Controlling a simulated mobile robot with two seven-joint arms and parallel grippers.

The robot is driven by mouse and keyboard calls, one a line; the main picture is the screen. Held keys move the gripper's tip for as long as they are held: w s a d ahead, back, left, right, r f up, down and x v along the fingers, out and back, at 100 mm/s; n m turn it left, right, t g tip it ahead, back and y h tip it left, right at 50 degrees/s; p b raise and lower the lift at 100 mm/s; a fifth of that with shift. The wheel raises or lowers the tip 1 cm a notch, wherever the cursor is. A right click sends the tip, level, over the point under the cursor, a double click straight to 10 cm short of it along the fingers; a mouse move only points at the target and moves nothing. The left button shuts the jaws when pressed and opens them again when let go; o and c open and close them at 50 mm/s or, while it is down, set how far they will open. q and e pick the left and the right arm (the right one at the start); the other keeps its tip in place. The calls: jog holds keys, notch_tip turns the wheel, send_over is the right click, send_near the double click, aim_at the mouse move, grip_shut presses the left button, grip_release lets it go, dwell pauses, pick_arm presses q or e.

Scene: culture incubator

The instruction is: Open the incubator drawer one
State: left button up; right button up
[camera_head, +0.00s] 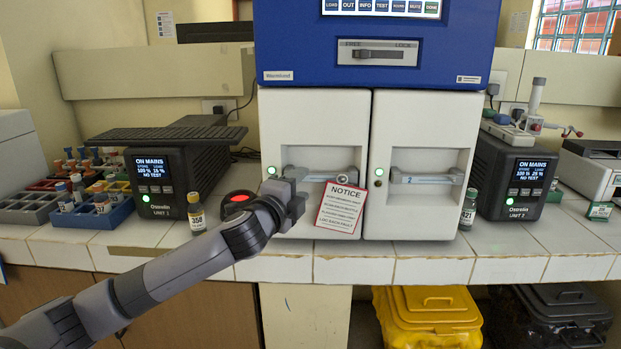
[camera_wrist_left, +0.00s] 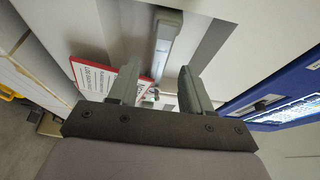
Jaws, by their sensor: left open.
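The incubator (camera_head: 374,22) has a blue top and two white drawer fronts below. The left drawer front (camera_head: 315,115) has a recessed grey bar handle (camera_head: 325,172) with a green light at its left, and looks closed. The right drawer front (camera_head: 424,120) has a similar handle (camera_head: 427,178) marked 2. My left gripper (camera_head: 297,192) is in front of the left drawer, by the left end of its handle. In the left wrist view its two fingers (camera_wrist_left: 152,88) are apart, with the handle (camera_wrist_left: 166,42) ahead between them. My right gripper is not in view.
A red and white notice (camera_head: 341,208) hangs over the left drawer's lower right, close to the gripper; it also shows in the wrist view (camera_wrist_left: 90,78). A small bottle (camera_head: 196,213) and a red button (camera_head: 239,198) stand left of the incubator. Black UPS units flank it.

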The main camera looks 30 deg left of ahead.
aim_at(310, 179)
pick_arm(q)
jog(key=shift+w+a, duration=0.2)
jog(key=shift+w, duration=1.25)
jog(key=shift+w+a, duration=0.2)
jog(key=shift+w, duration=1.2)
jog(key=shift+c, duration=0.3)
grip_shut()
